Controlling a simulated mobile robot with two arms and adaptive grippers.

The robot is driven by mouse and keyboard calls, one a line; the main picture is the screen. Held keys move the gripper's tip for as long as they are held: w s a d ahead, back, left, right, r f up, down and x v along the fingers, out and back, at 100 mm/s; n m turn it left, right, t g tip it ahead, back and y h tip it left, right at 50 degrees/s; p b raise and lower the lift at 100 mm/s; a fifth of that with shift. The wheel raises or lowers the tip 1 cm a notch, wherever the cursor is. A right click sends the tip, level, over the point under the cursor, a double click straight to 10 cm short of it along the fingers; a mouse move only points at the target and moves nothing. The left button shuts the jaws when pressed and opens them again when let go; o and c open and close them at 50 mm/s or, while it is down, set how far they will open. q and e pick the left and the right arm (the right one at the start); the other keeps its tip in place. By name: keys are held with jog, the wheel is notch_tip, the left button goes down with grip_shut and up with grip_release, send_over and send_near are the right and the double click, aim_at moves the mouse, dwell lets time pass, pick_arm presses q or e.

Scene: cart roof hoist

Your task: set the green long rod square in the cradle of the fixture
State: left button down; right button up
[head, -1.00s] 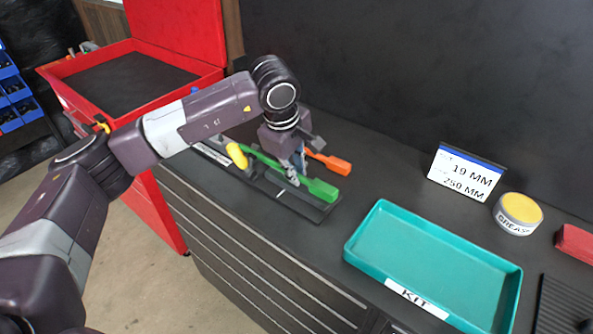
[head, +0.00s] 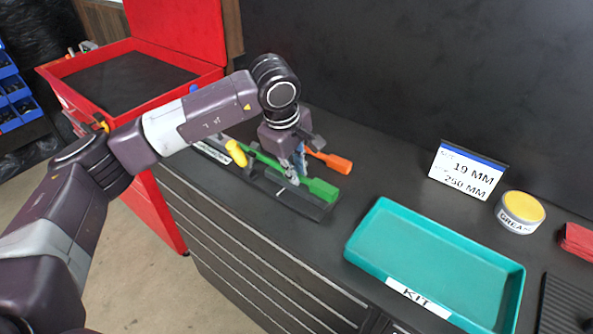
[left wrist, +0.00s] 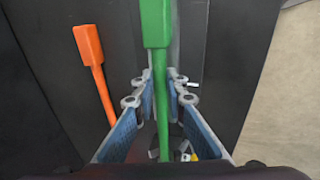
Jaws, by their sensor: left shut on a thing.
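The green long rod (head: 319,188) has a thick block-like end and a thin shaft. It lies along the dark fixture (head: 322,212) on the bench, its thick end toward the fixture's near right end. My left gripper (head: 298,178) points down and is shut on the shaft just behind the thick end. In the left wrist view the rod (left wrist: 155,25) runs between the two blue-padded fingers (left wrist: 160,88). Whether the shaft is fully seated in the cradle cannot be told; the gripper hides part of it. My right gripper is not in view.
An orange rod (head: 335,162) lies beside the fixture, toward the wall. A yellow piece (head: 236,153) stands by the fixture's far end. A teal kit tray (head: 372,222), a sign (head: 467,172) and a grease tin (head: 520,213) are to the right. A red toolbox (head: 178,30) is at left.

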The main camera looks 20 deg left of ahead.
pick_arm(q)
jog(key=c, duration=1.9)
grip_release()
jog(key=shift+r, duration=0.1)
